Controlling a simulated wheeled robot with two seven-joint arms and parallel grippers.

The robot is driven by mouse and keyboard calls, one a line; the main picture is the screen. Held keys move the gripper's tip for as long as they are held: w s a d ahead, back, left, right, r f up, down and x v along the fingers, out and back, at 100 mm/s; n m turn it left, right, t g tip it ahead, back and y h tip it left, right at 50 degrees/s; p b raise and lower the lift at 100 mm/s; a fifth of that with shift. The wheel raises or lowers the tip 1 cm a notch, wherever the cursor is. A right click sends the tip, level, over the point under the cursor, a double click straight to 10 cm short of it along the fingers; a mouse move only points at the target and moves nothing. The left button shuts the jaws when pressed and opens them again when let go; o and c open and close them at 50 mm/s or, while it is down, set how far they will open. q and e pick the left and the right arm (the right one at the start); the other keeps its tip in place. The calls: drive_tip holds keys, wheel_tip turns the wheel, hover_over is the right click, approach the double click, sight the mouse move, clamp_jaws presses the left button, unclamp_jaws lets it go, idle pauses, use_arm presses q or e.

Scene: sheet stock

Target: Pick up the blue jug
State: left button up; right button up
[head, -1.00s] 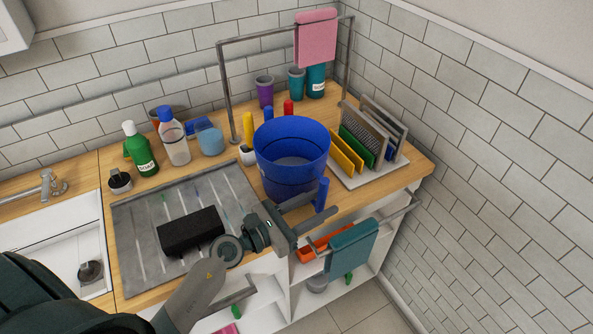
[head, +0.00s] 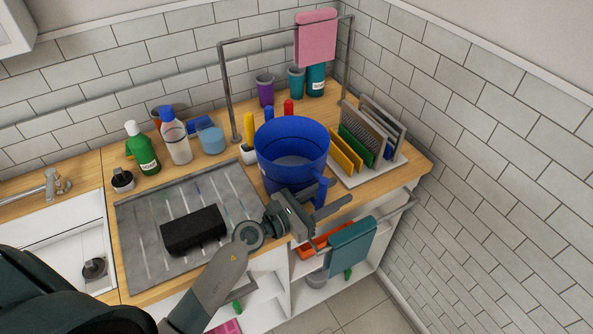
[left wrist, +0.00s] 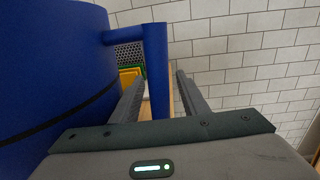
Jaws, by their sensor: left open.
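The blue jug (head: 285,165) stands upright on the wooden counter, right of the grey drain mat. Its upright handle (head: 321,193) faces the front right. My left gripper (head: 333,195) is open at the handle, with one finger on each side of it. In the left wrist view the jug body (left wrist: 50,75) fills the left side, and the handle (left wrist: 156,65) shows between the open fingers (left wrist: 159,78). I cannot tell whether either finger touches it. My right gripper is not in view.
A rack of boards (head: 372,140) stands close to the right of the jug. A black block (head: 193,231) lies on the drain mat (head: 150,215). Bottles and cups stand behind. A teal towel (head: 351,246) hangs on a front rail below the gripper.

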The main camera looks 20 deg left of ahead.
use_arm(q)
drive_tip(key=shift+c, duration=0.6)
clamp_jaws()
idle(0.8)
